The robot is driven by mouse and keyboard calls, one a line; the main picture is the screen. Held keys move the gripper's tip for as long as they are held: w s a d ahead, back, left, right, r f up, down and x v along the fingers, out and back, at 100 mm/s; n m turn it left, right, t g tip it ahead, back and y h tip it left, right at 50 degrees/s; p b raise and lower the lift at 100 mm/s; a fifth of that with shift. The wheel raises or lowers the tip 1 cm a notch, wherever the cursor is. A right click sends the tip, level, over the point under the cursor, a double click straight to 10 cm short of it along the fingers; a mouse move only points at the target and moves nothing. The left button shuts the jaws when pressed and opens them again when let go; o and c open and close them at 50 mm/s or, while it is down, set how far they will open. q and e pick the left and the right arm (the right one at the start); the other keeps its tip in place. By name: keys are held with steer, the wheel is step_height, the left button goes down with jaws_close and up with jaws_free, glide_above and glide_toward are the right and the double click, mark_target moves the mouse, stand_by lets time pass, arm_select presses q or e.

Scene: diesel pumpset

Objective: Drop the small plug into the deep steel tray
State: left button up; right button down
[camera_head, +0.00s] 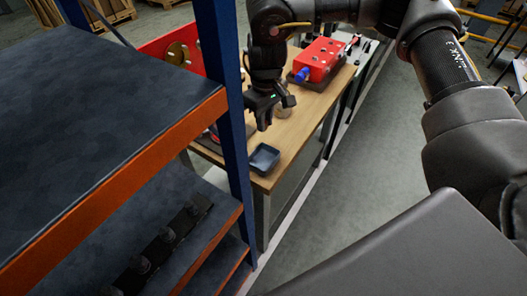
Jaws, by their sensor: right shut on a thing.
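My right gripper (272,108) points down above the wooden workbench, its arm reaching in from the right across the top of the view. It is shut on the small plug, which is too small and dark to make out between the fingers. A small dark blue-grey open tray (264,159), which looks like the deep steel tray, sits at the bench's near corner. The gripper is above and slightly behind the tray in the picture. My left gripper is not in view.
A blue and orange shelf rack (110,165) fills the left, its blue post close to the tray. A red block with a blue fitting (318,60) stands farther back on the workbench (296,133). The floor right of the bench is clear.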

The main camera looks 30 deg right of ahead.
arm_select(q)
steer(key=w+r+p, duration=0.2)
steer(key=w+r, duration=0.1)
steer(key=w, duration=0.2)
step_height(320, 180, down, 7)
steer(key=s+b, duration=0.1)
steer(key=b, duration=0.6)
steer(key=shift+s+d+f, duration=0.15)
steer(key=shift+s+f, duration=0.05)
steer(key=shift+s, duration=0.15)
arm_select(e)
step_height(320, 180, down, 9)
steer(key=w+d, duration=0.1)
steer(key=d, duration=0.1)
steer(key=shift+w, duration=0.3)
steer(key=shift+d, duration=0.1)
steer(key=c, duration=1.3)
jaws_free()
steer(key=shift+o, duration=0.2)
arm_select(q)
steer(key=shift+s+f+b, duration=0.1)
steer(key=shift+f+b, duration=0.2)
steer(key=shift+b, duration=0.25)
arm_select(e)
step_height(320, 180, up, 11)
steer(key=shift+f, duration=0.15)
